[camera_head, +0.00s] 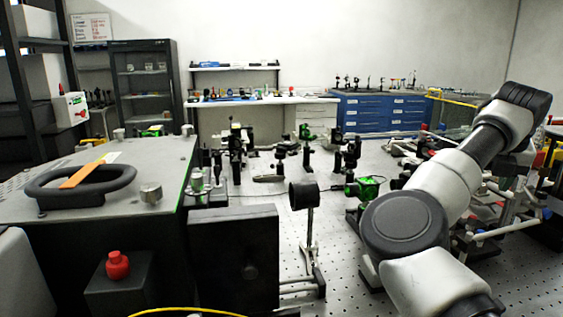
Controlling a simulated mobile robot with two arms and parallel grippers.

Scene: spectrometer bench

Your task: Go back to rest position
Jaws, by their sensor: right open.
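My right arm rises from the bottom right, white with dark grey joint caps. My right gripper (524,98) is at its far end at the upper right, raised above the right side of the bench. It is open; its fingertips are hard to make out, and I see nothing held there. My left gripper and left arm are not in view.
The perforated optical bench (345,285) holds several posts, a round black mount (303,195) and green-edged optics (367,188). A dark box with a black handle (80,184) stands left, beside a red knob (118,266). Metal rods crowd the right. Blue cabinets (378,112) stand behind.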

